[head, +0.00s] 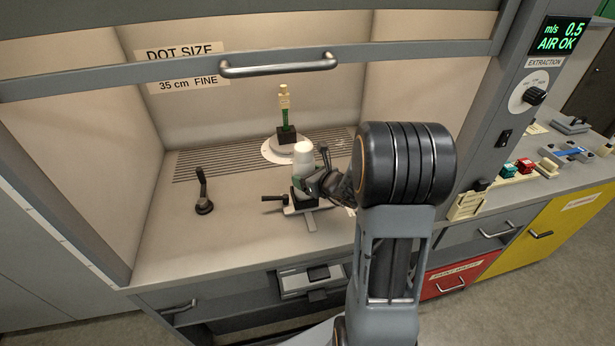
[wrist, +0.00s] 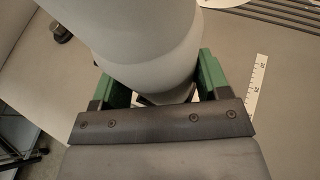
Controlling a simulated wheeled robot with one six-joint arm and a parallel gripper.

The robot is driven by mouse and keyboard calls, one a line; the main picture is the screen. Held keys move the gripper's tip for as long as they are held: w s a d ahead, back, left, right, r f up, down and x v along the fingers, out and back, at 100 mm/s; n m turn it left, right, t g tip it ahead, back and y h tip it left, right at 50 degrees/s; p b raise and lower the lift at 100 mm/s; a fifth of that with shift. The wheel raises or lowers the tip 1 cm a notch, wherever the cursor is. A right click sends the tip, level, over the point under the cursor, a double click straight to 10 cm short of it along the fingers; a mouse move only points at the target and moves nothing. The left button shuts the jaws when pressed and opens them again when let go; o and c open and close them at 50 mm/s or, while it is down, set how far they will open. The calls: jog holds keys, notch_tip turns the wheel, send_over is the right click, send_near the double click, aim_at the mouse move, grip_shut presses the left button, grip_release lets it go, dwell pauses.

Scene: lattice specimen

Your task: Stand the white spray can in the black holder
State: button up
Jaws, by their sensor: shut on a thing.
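The white spray can (head: 303,157) is upright in the head view, inside the fume hood. My gripper (head: 314,183) is shut on it from the right, around its lower part. The can (wrist: 150,45) fills the upper middle of the wrist view, between the green fingers of my gripper (wrist: 165,85). A black block (head: 301,197), which looks like the black holder, shows just below the can on a pale cross-shaped base. My gripper partly hides it. I cannot tell whether the can's bottom is inside it or above it.
Behind the can, a green and yellow specimen (head: 285,112) stands in a black block on a round white plate (head: 273,151). A black lever (head: 203,192) stands at left. The sash bar with its handle (head: 278,65) crosses above.

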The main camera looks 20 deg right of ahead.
jog(key=shift+f+b, duration=0.75)
jog(key=shift+f, duration=0.05)
dwell(0.7)
jog(key=o, duration=1)
jog(key=shift+o, duration=0.2)
jog(key=shift+s+r, duration=0.1)
jog(key=p+v, duration=0.1)
jog(key=v, duration=0.4)
jog(key=b+v, duration=0.1)
jog(key=v, duration=1.2)
jog(key=shift+s+r+b, duration=0.25)
jog(key=shift+s+b, duration=0.05)
